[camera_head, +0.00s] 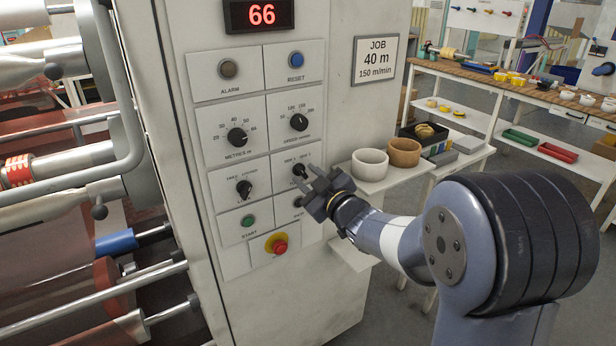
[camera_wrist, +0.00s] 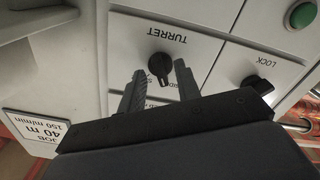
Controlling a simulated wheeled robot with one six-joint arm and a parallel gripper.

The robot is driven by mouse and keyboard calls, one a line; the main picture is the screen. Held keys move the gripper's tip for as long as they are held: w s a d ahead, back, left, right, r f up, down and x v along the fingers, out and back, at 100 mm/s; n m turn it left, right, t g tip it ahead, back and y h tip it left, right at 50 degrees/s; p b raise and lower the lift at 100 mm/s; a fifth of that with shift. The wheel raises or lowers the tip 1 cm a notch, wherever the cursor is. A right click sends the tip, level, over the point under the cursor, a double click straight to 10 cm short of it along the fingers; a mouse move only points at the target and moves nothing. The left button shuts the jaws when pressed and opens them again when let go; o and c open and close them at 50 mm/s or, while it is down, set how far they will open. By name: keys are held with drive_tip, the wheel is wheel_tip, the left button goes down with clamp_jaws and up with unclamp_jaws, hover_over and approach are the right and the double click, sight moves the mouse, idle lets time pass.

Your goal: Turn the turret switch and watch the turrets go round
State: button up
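The turret switch is a black knob (camera_head: 299,170) on the white control panel, partly hidden by my gripper in the head view. In the wrist view the knob (camera_wrist: 160,66) shows with an upside-down TURRET label beside it. My gripper (camera_head: 306,177) is at the panel in front of it. In the wrist view its two fingers (camera_wrist: 160,74) are apart, one on each side of the knob; I cannot tell whether they touch it. The machine's rollers (camera_head: 60,185) stand at the left of the head view.
The LOCK knob (camera_wrist: 258,84) is close by the turret switch. The green START button (camera_head: 249,220) and red stop button (camera_head: 280,246) sit lower on the panel. The display (camera_head: 262,15) reads 66.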

drive_tip(key=shift+w+a, duration=0.1)
drive_tip(key=shift+w, duration=0.1)
clamp_jaws()
